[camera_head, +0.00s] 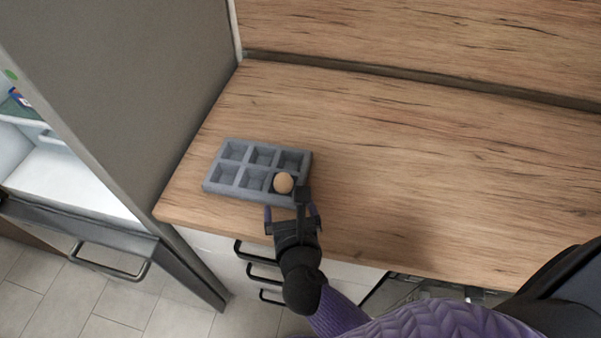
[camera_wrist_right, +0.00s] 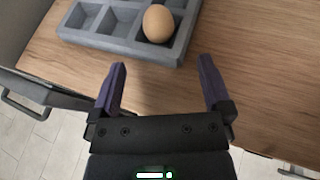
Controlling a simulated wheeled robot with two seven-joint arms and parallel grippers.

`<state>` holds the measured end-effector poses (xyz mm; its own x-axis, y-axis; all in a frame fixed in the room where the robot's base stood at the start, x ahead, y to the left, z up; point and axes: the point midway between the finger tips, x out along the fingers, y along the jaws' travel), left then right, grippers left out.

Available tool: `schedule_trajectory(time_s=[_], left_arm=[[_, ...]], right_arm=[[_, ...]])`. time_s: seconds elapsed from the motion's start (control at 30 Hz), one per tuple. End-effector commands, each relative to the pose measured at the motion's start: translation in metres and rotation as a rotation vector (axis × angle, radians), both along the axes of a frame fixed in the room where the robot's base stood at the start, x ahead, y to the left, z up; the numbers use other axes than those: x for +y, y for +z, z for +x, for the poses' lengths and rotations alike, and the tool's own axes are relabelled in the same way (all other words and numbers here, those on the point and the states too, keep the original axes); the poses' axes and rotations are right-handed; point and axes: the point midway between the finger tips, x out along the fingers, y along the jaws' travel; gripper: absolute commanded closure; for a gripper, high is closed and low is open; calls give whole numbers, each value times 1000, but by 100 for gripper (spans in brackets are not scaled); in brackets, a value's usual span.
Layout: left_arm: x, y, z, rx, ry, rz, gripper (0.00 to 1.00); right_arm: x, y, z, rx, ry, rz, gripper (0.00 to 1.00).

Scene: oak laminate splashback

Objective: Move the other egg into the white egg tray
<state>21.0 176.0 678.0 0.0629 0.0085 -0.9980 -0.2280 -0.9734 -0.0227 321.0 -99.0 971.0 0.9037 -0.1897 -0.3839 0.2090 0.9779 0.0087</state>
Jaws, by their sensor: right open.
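A brown egg (camera_head: 283,183) sits in the front right compartment of a grey tray (camera_head: 207,188) on the wooden counter. The tray's other compartments look empty. In the right wrist view the egg (camera_wrist_right: 158,24) rests in its compartment, with part of the grey tray (camera_wrist_right: 120,43) around it. My right gripper (camera_head: 291,212) is open and empty at the tray's front edge. In the wrist view its two fingers (camera_wrist_right: 161,66) are spread apart, short of the egg and not touching it. I cannot make out a white egg tray in these views. My left gripper is not in view.
The wooden counter (camera_head: 430,170) is clear to the right of the tray. A tall grey panel (camera_head: 140,70) stands at its left. Beyond it, an open fridge (camera_head: 60,185) shows a white interior. Drawers with black handles (camera_head: 262,272) lie below the counter's front edge.

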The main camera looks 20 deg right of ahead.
Motion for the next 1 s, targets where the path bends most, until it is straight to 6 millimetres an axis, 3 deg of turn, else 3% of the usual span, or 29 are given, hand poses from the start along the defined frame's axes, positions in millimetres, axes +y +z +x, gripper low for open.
schedule_trajectory(time_s=[0.4, 0.67, 1.0], left_arm=[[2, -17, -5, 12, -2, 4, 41], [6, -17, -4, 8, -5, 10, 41], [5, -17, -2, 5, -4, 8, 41]], right_arm=[[-13, -25, 70, 0, 3, -9, 0], [-15, -25, 74, 1, 3, -8, 0], [-14, -25, 74, 1, 3, -8, 72]])
